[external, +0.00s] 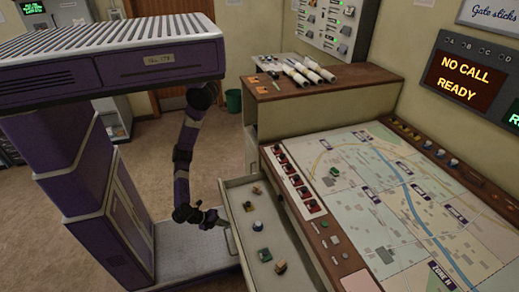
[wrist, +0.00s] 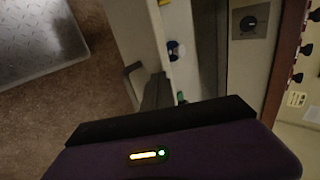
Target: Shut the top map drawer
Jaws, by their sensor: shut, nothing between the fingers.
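The top map drawer (external: 241,212) stands open in the external view, pulled out to the left from under the map table (external: 345,190). Several small items lie in it, including a blue-and-white piece (external: 259,224) and a green piece (external: 265,254). My gripper (external: 216,222) is shut and empty at the outer front side of the drawer. In the wrist view, the dark fingers (wrist: 157,92) are beside the drawer front (wrist: 125,35), close to its grey handle (wrist: 131,76). I cannot tell whether they touch it.
A wooden-topped cabinet (external: 320,84) with white rolls stands behind the drawer. The map table's edge, with red switches (external: 287,172), runs along the drawer's right side. Carpet floor (external: 200,120) is open behind my arm. A green bin (external: 233,101) stands farther back.

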